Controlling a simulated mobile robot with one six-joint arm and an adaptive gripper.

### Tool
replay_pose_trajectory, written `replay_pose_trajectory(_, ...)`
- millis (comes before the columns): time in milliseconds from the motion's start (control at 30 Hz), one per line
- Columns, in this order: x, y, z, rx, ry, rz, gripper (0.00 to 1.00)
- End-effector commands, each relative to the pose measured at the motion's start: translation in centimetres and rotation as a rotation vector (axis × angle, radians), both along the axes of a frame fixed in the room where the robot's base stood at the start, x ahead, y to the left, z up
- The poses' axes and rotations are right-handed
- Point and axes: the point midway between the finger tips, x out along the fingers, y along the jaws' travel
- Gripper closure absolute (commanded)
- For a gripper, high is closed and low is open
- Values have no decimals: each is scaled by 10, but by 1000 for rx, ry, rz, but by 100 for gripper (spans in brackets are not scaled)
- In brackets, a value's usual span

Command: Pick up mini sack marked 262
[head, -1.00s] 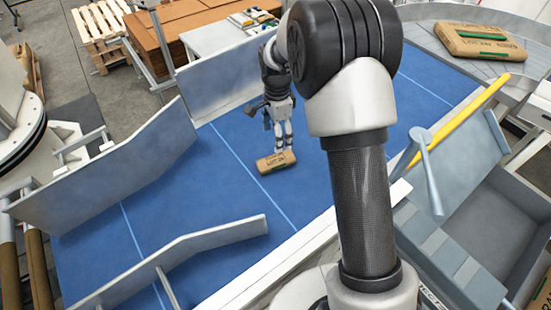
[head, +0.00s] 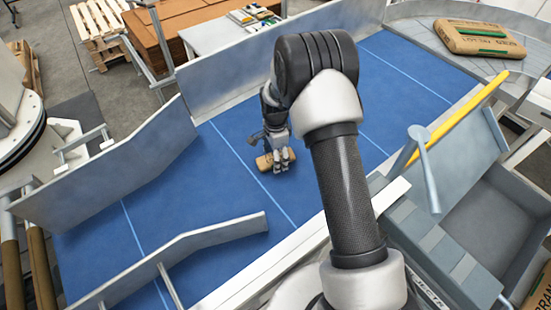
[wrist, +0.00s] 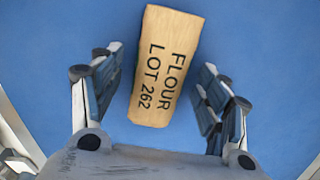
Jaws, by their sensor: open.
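The mini sack (wrist: 160,65) is a small tan sack with dark print reading FLOUR LOT 262. It lies flat on the blue belt, and in the head view the sack (head: 263,162) is partly hidden by my gripper (head: 283,163). In the wrist view my gripper (wrist: 160,105) is open, with one finger on each side of the sack's lower part. Blue belt shows between the sack and the fingers, so I see no grip on it. How high the fingertips are above the belt cannot be told.
The blue belt (head: 215,205) has metal guide walls (head: 110,170) and an angled rail (head: 200,238) near the front. A larger sack (head: 480,37) lies on the grey conveyor at the far right. A yellow bar (head: 460,118) and a grey bin (head: 490,225) stand at the right.

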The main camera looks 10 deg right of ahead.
Motion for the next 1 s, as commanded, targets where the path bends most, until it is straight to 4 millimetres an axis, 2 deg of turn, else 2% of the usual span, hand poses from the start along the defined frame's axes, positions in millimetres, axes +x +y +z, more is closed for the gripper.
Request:
replay_pose_trajectory(167,0,0,0,0,-1,0,32)
replay_pose_trajectory(900,0,0,1,0,-1,0,81)
replay_pose_trajectory(1000,1,0,1,0,-2,0,84)
